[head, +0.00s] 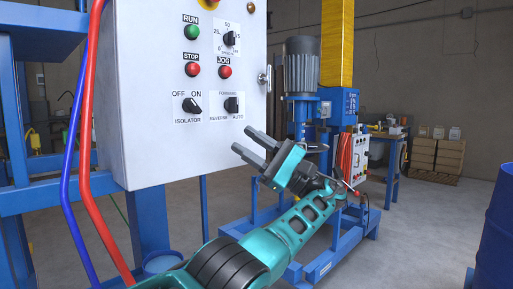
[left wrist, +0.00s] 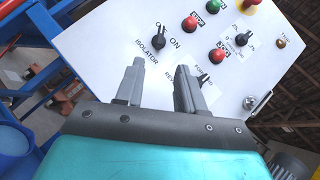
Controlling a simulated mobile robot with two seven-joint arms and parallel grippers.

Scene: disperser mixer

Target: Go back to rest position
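My left gripper (head: 241,140) is in the middle of the head view, in front of the lower right part of the white control box (head: 150,130). Its two grey fingers are apart with nothing between them. In the left wrist view the gripper (left wrist: 160,66) is also open, its fingers pointing toward the panel face. The isolator knob (head: 190,105) and the reverse/auto knob (head: 231,104) are left of the fingertips in the head view. In the left wrist view a finger partly covers the label by the reverse/auto knob (left wrist: 204,78). I cannot tell whether the fingertips touch the panel. My right gripper is not in view.
Red and blue hoses (head: 84,150) run down the box's left side. A blue mixer stand with a grey motor (head: 302,65) is behind my arm. A blue drum (head: 497,225) stands at the right edge. Floor (head: 425,215) between them is clear.

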